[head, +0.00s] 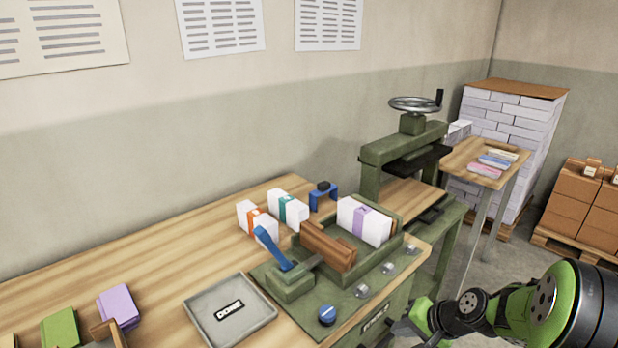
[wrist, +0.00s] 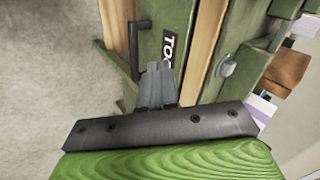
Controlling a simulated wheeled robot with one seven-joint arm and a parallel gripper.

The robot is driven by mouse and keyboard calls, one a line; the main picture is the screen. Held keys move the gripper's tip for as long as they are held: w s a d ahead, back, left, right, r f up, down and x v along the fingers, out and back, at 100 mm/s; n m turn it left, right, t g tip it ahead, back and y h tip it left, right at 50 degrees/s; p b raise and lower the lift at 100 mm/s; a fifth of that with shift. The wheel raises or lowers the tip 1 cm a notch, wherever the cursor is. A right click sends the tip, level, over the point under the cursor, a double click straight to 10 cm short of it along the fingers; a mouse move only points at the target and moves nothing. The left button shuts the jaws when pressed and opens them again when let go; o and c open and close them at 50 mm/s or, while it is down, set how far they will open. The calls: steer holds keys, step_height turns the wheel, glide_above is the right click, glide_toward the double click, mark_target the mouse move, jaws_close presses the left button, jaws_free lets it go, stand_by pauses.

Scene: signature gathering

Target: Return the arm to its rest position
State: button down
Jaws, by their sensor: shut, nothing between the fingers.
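My arm (head: 530,305) enters the head view at the lower right, a green and black limb folded beside the front right corner of the bench. My gripper (wrist: 158,70) shows in the wrist view as two grey fingers pressed together with nothing between them. They point toward a green cabinet front (wrist: 180,28) that has a label and a dark handle. I cannot tell whether the fingertips touch it. In the head view the fingers cannot be made out clearly.
A wooden bench (head: 150,265) holds a green clamp fixture with a white, purple-banded bundle (head: 364,222), a grey tray (head: 230,310) and other bundles. A green press (head: 405,150) stands behind. Grey floor (head: 490,270) is open right of the bench.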

steer(key=s+a+r+n+g+h+p, duration=0.1)
steer(key=s+a+r+n+h, duration=0.2)
steer(key=r, duration=0.4)
steer(key=s+a+r+n+p, duration=0.2)
steer(key=s+a+r, duration=0.2)
steer(key=s+r, duration=0.25)
steer(key=s+r+n+h+p, duration=0.1)
steer(key=s+r, duration=0.3)
steer(key=s, duration=0.3)
steer(key=s+a+r+n+p, duration=0.1)
steer(key=s+r, duration=0.3)
steer(key=s, duration=0.3)
steer(key=shift+t+h, duration=0.4)
steer(key=shift+s+a, duration=0.1)
